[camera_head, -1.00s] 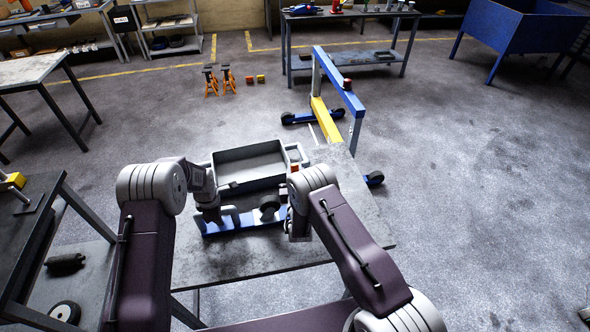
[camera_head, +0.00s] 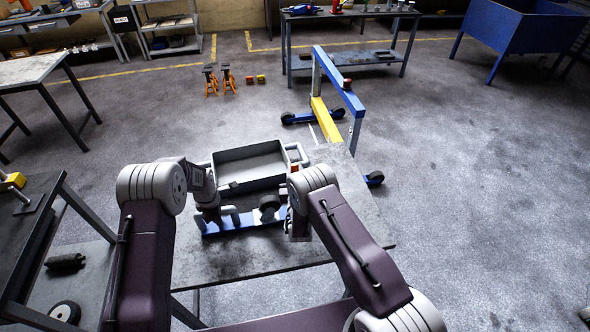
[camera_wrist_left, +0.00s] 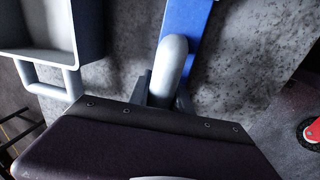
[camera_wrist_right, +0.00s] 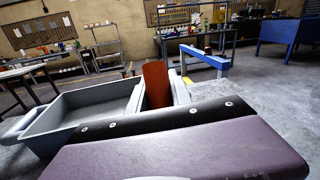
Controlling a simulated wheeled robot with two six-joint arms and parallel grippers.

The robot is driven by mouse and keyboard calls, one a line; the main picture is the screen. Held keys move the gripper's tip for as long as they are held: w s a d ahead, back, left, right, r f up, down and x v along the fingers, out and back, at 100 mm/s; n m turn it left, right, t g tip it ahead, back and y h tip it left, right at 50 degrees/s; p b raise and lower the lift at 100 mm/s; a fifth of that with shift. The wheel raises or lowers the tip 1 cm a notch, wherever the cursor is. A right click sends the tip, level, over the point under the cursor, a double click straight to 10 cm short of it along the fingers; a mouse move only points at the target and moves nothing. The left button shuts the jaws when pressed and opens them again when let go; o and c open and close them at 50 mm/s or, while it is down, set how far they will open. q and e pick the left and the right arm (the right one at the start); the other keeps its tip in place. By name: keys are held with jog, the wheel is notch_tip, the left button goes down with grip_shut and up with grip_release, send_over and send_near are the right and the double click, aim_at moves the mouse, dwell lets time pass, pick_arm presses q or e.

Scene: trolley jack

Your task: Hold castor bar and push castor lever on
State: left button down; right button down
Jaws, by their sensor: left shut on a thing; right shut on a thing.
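The castor bar (camera_head: 238,221) is a blue bar with grey upright grips and a dark wheel (camera_head: 268,207), lying on the table. My left gripper (camera_head: 212,216) is at its left end, shut on a grey grip; the rounded grey grip (camera_wrist_left: 171,66) and blue bar (camera_wrist_left: 191,24) show in the left wrist view. My right gripper (camera_head: 291,228) is at the bar's right end, beside the wheel, its fingertips largely hidden by my arm. An orange-brown piece, seemingly the castor lever (camera_wrist_right: 157,85), stands upright before it in the right wrist view. Its contact with the jaws is hidden.
A grey tray (camera_head: 221,170) with end handles stands just behind the bar on the table (camera_head: 350,230). A blue and yellow frame (camera_head: 340,85) on wheels stands beyond. A dark bench (camera_head: 30,225) is at the left. The floor at the right is clear.

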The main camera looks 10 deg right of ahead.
jog(key=s+r+t, duration=0.1)
jog(key=s+t, duration=0.2)
jog(key=s+r+m+t, duration=0.1)
jog(key=shift+s+r+t+h, duration=0.15)
jog(key=shift+r+t+h, duration=0.15)
jog(key=shift+h, duration=0.1)
jog(key=c, duration=1.2)
grip_release()
jog(key=shift+o, duration=0.2)
notch_tip(320, 180, up, 10)
